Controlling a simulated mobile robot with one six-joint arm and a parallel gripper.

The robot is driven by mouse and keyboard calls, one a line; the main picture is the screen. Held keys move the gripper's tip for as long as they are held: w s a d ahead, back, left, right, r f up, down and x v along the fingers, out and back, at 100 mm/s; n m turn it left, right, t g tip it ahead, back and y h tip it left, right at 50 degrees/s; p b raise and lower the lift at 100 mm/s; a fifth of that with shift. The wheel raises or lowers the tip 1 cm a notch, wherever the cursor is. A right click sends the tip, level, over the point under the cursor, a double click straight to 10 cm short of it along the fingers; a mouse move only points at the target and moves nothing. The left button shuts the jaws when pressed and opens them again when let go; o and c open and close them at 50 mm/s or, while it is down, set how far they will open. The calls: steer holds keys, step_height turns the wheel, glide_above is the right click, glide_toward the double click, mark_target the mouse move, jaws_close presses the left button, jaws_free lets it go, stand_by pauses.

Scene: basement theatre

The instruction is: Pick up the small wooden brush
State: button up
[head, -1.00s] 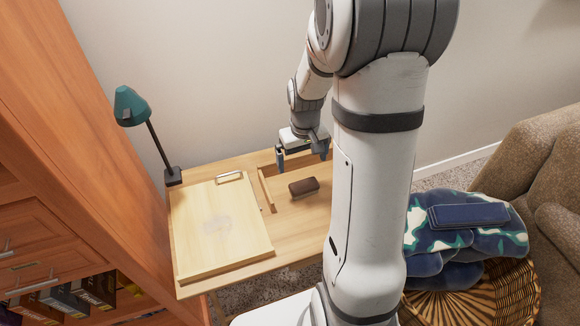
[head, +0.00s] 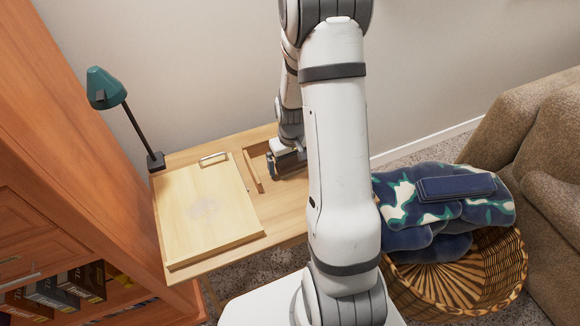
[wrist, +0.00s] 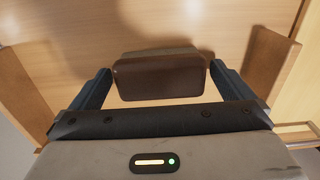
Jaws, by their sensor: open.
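The small brush shows in the wrist view as a dark brown block (wrist: 160,78) with a paler part along its far edge. It lies on the light wood desk top. My gripper (wrist: 161,72) is open, with one dark finger on each side of the brush and narrow gaps at both ends. I cannot tell how far down beside it the fingertips reach. In the head view my gripper (head: 287,165) is low over the desk's right part, and my arm hides much of that spot, so the brush is not clear there.
The desk (head: 285,208) carries a slanted wooden board (head: 205,215) on its left and a teal lamp (head: 106,88) at its back left corner. Raised wooden strips (wrist: 265,62) flank the gripper. A wicker basket (head: 500,272) with a blanket (head: 405,200) stands right, before a sofa (head: 535,150).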

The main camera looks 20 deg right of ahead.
mark_target(291, 163)
steer(key=shift+c, duration=0.2)
steer(key=c, duration=0.9)
step_height(291, 163, up, 10)
steer(key=shift+r+p, duration=0.1)
steer(key=shift+p, duration=0.5)
steer(key=o, duration=0.5)
steer(key=c, duration=0.4)
